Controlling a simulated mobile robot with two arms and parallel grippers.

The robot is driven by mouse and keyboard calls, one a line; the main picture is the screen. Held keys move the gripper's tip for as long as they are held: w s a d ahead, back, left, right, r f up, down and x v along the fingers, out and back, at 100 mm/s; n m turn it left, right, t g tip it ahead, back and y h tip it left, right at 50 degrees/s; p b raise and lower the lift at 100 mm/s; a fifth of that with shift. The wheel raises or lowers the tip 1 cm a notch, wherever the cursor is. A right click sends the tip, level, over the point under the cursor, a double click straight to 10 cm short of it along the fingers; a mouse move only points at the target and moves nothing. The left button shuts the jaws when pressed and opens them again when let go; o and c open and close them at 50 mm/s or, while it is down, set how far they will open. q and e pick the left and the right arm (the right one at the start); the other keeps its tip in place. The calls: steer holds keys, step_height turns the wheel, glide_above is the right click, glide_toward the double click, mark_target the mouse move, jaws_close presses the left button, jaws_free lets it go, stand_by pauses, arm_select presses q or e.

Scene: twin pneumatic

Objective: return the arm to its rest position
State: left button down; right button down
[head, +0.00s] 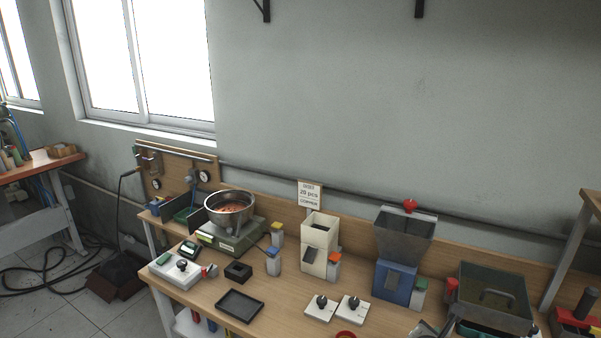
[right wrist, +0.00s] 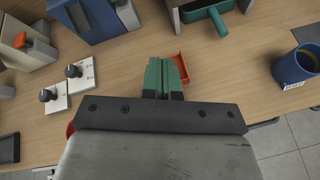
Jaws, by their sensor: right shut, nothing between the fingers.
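My right gripper (right wrist: 166,75) shows in the right wrist view with its green fingers together and nothing between them. It is above the wooden bench top (right wrist: 120,100), beside a small orange-red part (right wrist: 182,67); I cannot tell whether they touch. In the head view my right gripper (head: 446,323) is only partly visible at the bottom edge, in front of the green bin (head: 493,290). My left gripper is not in view.
The blue hopper station (head: 396,280), white dispenser (head: 314,262) and scale with a metal bowl (head: 230,205) stand along the bench. Two knob plates (head: 352,309) lie near its front. A blue mug (right wrist: 294,66) stands right of the gripper. A black tray (head: 240,305) lies front left.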

steer(key=s+a+f+m+g+y, duration=0.1)
steer(key=s+a+m+g+y, duration=0.2)
steer(key=s+m, duration=0.55)
steer(key=s+a+f+m+g+y, duration=0.15)
steer(key=s+a+m, duration=0.4)
steer(key=s, duration=0.55)
steer(key=s+a+f+m+g+y, duration=0.15)
steer(key=s+a+m+y, duration=0.25)
steer(key=s+m, duration=0.5)
step_height(320, 180, down, 30)
steer(key=s+g+b, duration=0.2)
steer(key=s+b, duration=0.1)
steer(key=s+d+f+n+b, duration=0.1)
steer(key=s+d+f+b, duration=0.1)
steer(key=s+f, duration=1.3)
step_height(320, 180, down, 2)
steer(key=shift+s+d+g, duration=0.15)
steer(key=shift+d+g, duration=0.25)
steer(key=shift+d, duration=0.2)
steer(key=shift+h, duration=0.25)
